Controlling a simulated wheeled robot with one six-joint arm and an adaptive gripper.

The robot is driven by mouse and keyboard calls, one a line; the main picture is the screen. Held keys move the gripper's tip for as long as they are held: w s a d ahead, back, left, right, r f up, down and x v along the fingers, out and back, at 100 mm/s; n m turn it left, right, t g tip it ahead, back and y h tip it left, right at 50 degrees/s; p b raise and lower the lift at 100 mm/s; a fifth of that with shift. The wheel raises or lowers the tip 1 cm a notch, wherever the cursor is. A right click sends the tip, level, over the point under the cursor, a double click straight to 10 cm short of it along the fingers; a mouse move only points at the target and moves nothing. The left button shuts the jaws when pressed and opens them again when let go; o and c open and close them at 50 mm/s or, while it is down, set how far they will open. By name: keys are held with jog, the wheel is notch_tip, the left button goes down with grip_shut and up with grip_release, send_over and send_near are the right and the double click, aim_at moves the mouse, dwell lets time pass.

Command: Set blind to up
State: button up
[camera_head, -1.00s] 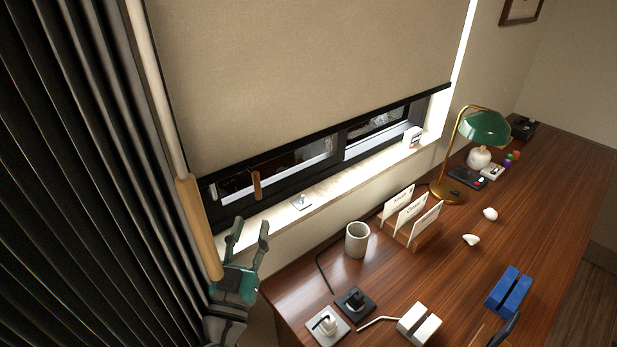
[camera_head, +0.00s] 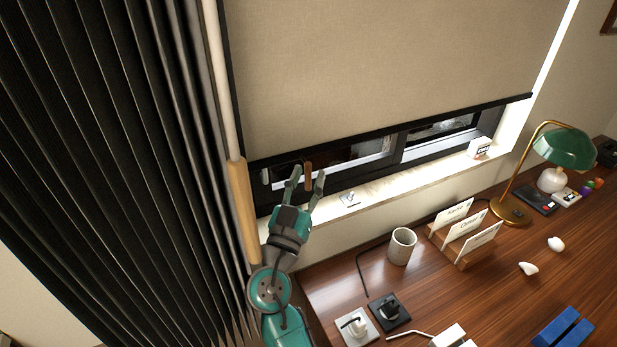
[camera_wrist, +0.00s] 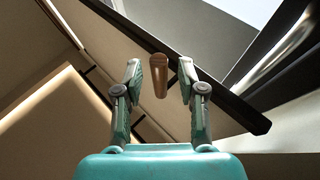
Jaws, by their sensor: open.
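The beige roller blind (camera_head: 390,60) covers most of the window, with its black bottom bar (camera_head: 420,122) above the sill and a strip of glass showing below. A small brown wooden pull (camera_head: 308,176) hangs below the bar near its left end. My gripper (camera_head: 308,178) is open, with its fingers pointing up around the height of the pull. In the wrist view, the pull (camera_wrist: 159,76) shows between the two open fingertips (camera_wrist: 160,78); I cannot tell whether it is within their depth. The bar (camera_wrist: 215,90) runs diagonally behind it.
A dark pleated curtain (camera_head: 90,130) and a wooden-handled rod (camera_head: 242,210) stand left of my arm. The desk at right holds a grey cup (camera_head: 402,246), a card holder (camera_head: 464,236) and a green lamp (camera_head: 565,146). A small plate (camera_head: 350,198) lies on the sill.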

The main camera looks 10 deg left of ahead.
jog(key=shift+w+d+r, duration=0.1)
jog(key=shift+w, duration=0.2)
grip_shut()
notch_tip(320, 180, up, 10)
jog(key=shift+f, duration=0.2)
grip_release()
dwell(0.3)
